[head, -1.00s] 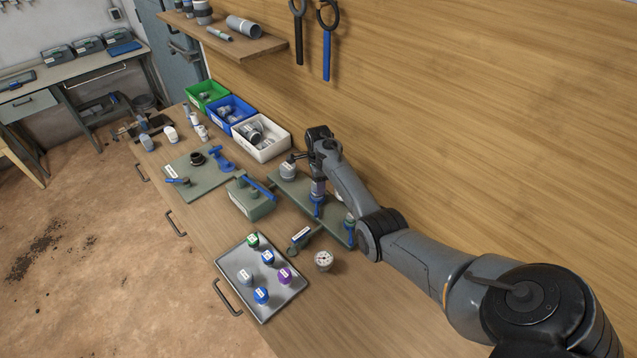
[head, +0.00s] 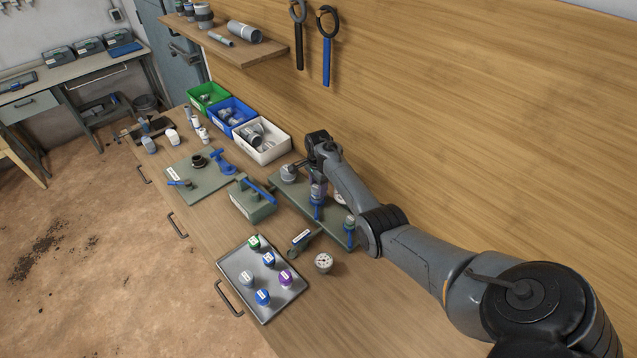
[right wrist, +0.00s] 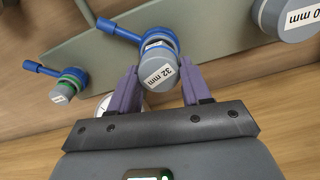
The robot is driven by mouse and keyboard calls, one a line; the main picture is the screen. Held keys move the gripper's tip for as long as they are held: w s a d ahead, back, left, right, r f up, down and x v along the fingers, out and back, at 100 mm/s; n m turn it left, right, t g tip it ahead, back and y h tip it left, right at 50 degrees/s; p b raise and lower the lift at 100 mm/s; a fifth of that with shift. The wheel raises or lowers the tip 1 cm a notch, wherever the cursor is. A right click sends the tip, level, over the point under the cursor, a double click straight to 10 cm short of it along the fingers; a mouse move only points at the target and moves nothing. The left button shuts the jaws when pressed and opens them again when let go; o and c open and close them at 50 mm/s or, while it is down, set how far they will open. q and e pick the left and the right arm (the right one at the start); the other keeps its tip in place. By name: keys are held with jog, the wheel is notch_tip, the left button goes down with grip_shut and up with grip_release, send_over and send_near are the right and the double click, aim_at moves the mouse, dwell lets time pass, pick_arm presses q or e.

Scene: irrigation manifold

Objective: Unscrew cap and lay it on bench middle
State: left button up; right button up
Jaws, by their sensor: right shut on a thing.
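The grey cap (right wrist: 160,74) with a "32 mm" label shows in the right wrist view, above a blue collar on the middle valve (right wrist: 134,38) with a blue handle. My right gripper (right wrist: 160,88) has its two purple fingers on either side of this cap and is shut on it. In the head view the right gripper (head: 318,182) points down over the middle valve of the green manifold (head: 290,200); the cap is mostly hidden there. The cap appears still seated on its valve. The wooden bench (head: 205,222) lies beneath. My left gripper is not in view.
A larger grey cap (head: 288,173) and a smaller green-ringed valve (head: 349,226) flank the middle one. Bins (head: 262,141) line the back.

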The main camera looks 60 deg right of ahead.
jog(key=shift+a+n, duration=0.15)
jog(key=shift+n, duration=0.15)
jog(key=shift+r+n+p, duration=0.15)
jog(key=shift+n+p, duration=0.45)
jog(key=shift+n, duration=0.3)
jog(key=shift+w+n+p, duration=0.1)
jog(key=shift+n+p, duration=0.2)
jog(key=shift+n, duration=0.7)
jog(key=shift+a+n, duration=0.15)
jog(key=shift+n, duration=0.25)
jog(key=shift+n+p, duration=0.3)
jog(key=shift+n, duration=2)
